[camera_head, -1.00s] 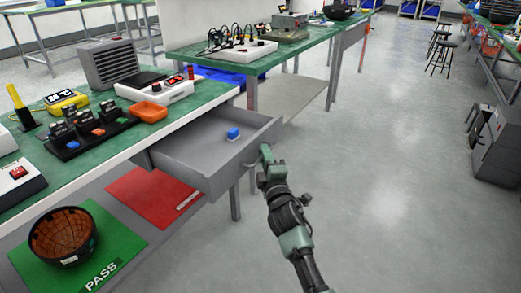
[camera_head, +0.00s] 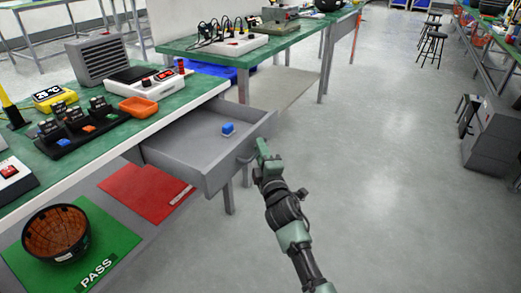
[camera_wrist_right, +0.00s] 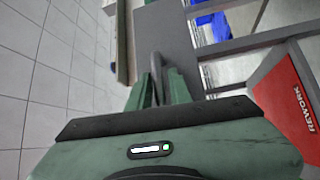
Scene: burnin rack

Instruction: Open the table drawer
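The grey table drawer (camera_head: 165,155) stands pulled well out from under the green-topped table (camera_head: 190,98) in the head view. My right gripper (camera_head: 261,148) is at this handle. In the right wrist view, the handle (camera_wrist_right: 157,62) passes between the two green fingers of my right gripper (camera_wrist_right: 160,85), which look closed around it. The exact finger contact is partly hidden. My left gripper is not in view.
Devices and an orange tray (camera_head: 138,108) stand on the tabletop. Below are a red mat (camera_head: 140,190), a green PASS mat (camera_head: 112,235) and a dark round basket (camera_head: 55,235). Open grey floor (camera_head: 380,180) lies to the right of the drawer.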

